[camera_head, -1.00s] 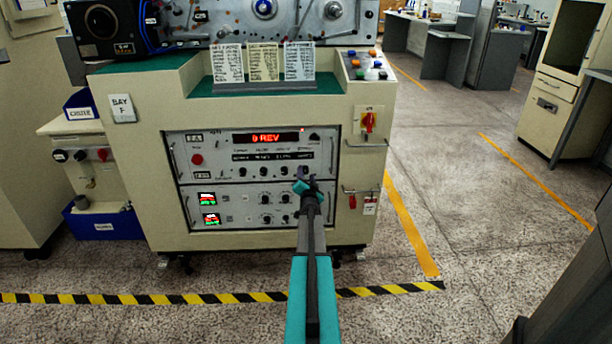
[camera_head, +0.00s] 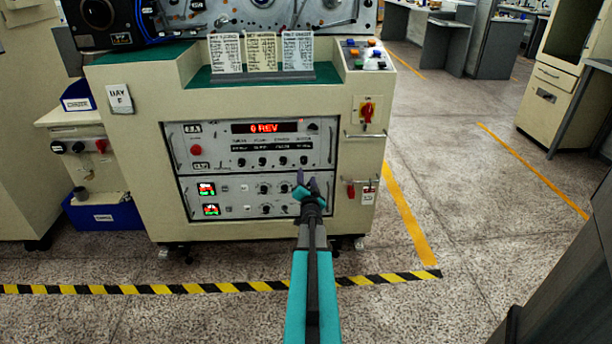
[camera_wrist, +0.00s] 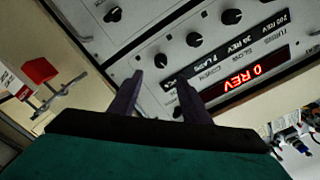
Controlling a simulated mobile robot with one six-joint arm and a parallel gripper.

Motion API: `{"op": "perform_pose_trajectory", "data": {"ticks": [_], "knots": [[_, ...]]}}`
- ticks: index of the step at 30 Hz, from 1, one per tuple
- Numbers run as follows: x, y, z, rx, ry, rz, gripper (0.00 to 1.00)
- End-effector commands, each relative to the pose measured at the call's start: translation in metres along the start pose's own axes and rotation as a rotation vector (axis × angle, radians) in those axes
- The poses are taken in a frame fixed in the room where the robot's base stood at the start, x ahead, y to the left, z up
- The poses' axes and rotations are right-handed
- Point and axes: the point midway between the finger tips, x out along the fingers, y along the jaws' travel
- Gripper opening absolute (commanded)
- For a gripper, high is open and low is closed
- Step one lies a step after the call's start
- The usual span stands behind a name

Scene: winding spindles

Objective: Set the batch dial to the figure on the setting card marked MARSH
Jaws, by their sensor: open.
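Three setting cards stand on the cabinet top in the head view: left card (camera_head: 226,53), middle card (camera_head: 263,52) and right card (camera_head: 298,51). Their print is too small to read, so I cannot tell which is MARSH. Below, a red display (camera_head: 264,128) reads "0 REV"; it also shows in the wrist view (camera_wrist: 243,81). A row of black knobs (camera_head: 262,161) sits under it; I cannot tell which is the batch dial. My gripper (camera_head: 307,178) is open and empty, just below the rightmost knob (camera_head: 304,160). In the wrist view its fingers (camera_wrist: 160,78) point toward the knob row (camera_wrist: 194,40).
A lower panel with two small screens (camera_head: 206,189) and more knobs lies under the upper one. A red rotary switch (camera_head: 367,110) and a rail handle (camera_head: 366,135) stick out at right. Coloured buttons (camera_head: 366,54) are on top.

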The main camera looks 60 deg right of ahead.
Motion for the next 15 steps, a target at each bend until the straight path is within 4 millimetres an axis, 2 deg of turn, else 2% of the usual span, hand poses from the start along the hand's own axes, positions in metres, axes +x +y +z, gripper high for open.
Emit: {"op": "perform_pose_trajectory", "data": {"ticks": [6,15], "knots": [[-0.021,0.0,-0.001,0.0,0.0,0.0,0.43],[-0.03,0.0,-0.001,0.0,0.001,-0.001,0.43]]}}
